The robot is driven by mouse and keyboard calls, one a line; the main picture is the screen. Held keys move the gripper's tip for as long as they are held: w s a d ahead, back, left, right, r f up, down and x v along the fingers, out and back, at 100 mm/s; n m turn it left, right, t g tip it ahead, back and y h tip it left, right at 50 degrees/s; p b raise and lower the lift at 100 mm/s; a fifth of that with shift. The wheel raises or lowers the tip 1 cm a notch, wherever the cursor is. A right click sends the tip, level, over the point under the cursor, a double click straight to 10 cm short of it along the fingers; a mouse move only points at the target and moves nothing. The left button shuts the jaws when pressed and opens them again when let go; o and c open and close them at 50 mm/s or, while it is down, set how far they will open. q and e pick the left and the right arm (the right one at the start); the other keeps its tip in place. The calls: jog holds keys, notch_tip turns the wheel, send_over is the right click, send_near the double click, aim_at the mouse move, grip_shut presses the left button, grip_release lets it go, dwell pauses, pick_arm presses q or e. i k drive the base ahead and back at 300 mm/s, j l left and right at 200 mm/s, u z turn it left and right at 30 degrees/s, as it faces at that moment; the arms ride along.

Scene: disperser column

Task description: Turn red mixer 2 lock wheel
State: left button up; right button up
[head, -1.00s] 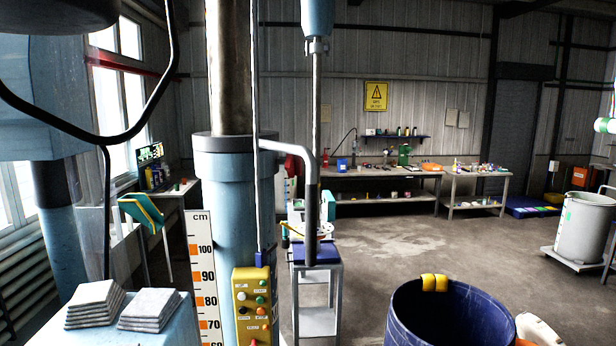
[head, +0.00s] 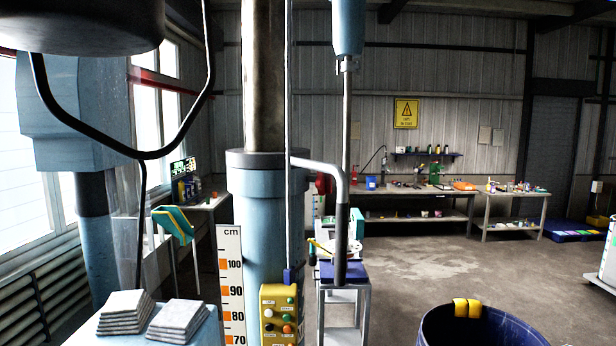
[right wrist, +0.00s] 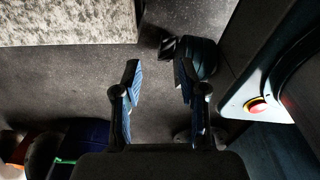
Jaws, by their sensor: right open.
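The light-blue disperser column (head: 263,205) stands left of centre in the head view, with a bent grey handle (head: 338,185) on its right. A small dark-red part (head: 323,183) shows just behind the handle; I cannot tell whether it is the mixer 2 lock wheel. No red wheel shows clearly in either view. My right gripper (right wrist: 158,78) is open and empty in the right wrist view, with its two fingers apart over the dark floor. Neither gripper shows in the head view, and my left gripper is not seen.
A yellow button box (head: 279,315) and a cm scale (head: 231,285) are at the column. A dark-blue drum (head: 485,325) stands at front right. A red button (right wrist: 257,107) on a pale plate is right of my gripper. The floor (head: 430,265) behind the drum is clear.

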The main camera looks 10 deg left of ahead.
aim_at(323, 182)
jog(key=i+z, duration=0.3)
jog(key=i+j+z, duration=0.15)
jog(key=i+z, duration=0.15)
jog(key=i, duration=0.2)
jog(key=i+l+z, duration=0.15)
jog(key=z, duration=0.25)
jog(key=i+l+z, duration=0.1)
jog(key=i+z, duration=0.15)
jog(key=z, duration=0.15)
jog(key=i+z, duration=0.2)
jog(key=z, duration=0.2)
jog(key=i+z, duration=0.25)
jog(key=z, duration=0.15)
jog(key=i+j+z, duration=0.15)
jog(key=z, duration=0.25)
jog(key=i+l+u, duration=0.1)
jog(key=i+u, duration=0.35)
jog(key=i+l+u, duration=0.2)
jog(key=u, duration=0.3)
